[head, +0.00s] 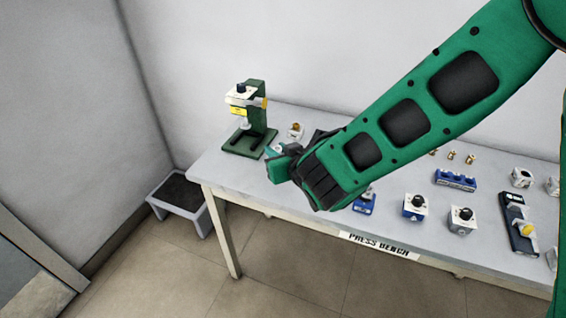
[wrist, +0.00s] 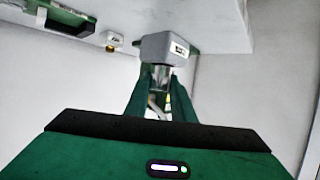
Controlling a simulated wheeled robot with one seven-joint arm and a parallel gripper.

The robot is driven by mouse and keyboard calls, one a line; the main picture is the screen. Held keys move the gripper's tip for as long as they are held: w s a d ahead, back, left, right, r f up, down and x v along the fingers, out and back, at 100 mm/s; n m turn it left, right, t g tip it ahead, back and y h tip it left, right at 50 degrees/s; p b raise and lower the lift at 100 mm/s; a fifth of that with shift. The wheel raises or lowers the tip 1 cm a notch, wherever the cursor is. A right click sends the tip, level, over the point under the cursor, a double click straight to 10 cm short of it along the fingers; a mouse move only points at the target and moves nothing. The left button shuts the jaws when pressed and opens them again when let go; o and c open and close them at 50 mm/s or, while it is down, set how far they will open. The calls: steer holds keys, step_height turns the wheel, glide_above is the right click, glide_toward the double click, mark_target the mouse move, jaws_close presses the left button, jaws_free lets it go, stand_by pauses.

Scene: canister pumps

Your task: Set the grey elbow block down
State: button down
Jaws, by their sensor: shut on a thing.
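The grey elbow block (wrist: 166,48) has a small pale label and a metal stub. In the wrist view it sits between the green fingers of my gripper (wrist: 160,92), which is shut on it. In the head view my gripper (head: 280,163) is near the left part of the press bench (head: 228,176), to the right of the green press. The block is mostly hidden there behind the gripper. I cannot tell whether it touches the bench top (wrist: 215,25).
The green press (head: 255,120) stands at the bench's left end, with a small white block with a brass fitting (head: 295,131) beside it. Blue-based pumps (head: 414,206) and a blue rack (head: 455,180) stand to the right. A grey step stool (head: 181,196) is on the floor at left.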

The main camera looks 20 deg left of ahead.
steer(key=shift+w+d+f, duration=0.4)
steer(key=shift+w, duration=0.15)
steer(key=shift+f, duration=2)
steer(key=shift+f, duration=0.1)
steer(key=c, duration=1.5)
jaws_free()
steer(key=shift+s, duration=0.1)
